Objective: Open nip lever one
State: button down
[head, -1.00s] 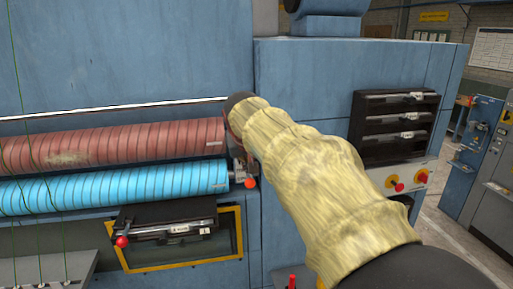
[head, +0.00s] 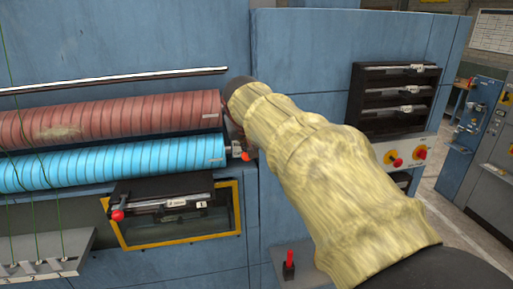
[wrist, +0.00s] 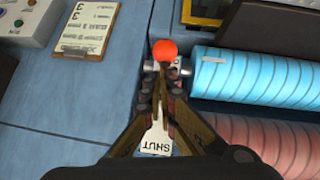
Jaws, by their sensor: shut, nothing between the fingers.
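A lever with an orange-red ball knob (head: 245,156) sits at the right end of the rollers. Its knob also shows in the wrist view (wrist: 164,50), just beyond my fingertips. My gripper (wrist: 159,92) is shut and empty, its fingertips over the lever's shaft area just short of the knob; I cannot tell if they touch. A white label reading SHUT (wrist: 156,141) lies behind the fingers. Most of the lever's shaft is hidden by my fingers. In the head view my sleeved arm hides the gripper.
A red roller (head: 110,122) lies above a blue roller (head: 110,162). Below them a yellow-framed opening (head: 180,238) has a black bar with a red knob (head: 117,215). A black rack (head: 395,95) and red switches (head: 419,153) are at right. A clipboard (wrist: 86,28) hangs beside the rollers.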

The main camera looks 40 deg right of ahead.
jog(key=shift+s+f+t+h+b, duration=0.1)
jog(key=shift+f+t+h+b, duration=0.45)
jog(key=shift+b, duration=1.3)
jog(key=shift+f+t+y+b, duration=0.1)
jog(key=shift+f+t+b, duration=0.15)
jog(key=shift+f+b, duration=1.1)
jog(key=b, duration=0.3)
jog(key=r+p, duration=0.1)
jog(key=r, duration=0.2)
jog(key=r+p, duration=0.1)
jog(key=r, duration=0.1)
jog(key=shift+s+a+p, duration=0.2)
jog(key=shift+a+p, duration=0.1)
jog(key=shift+p, duration=0.05)
jog(key=f+b+v, duration=0.1)
jog(key=b+v, duration=0.1)
jog(key=v, duration=0.7)
jog(key=shift+s+a, duration=0.4)
jog(key=shift+s, duration=0.1)
jog(key=shift+r, duration=0.1)
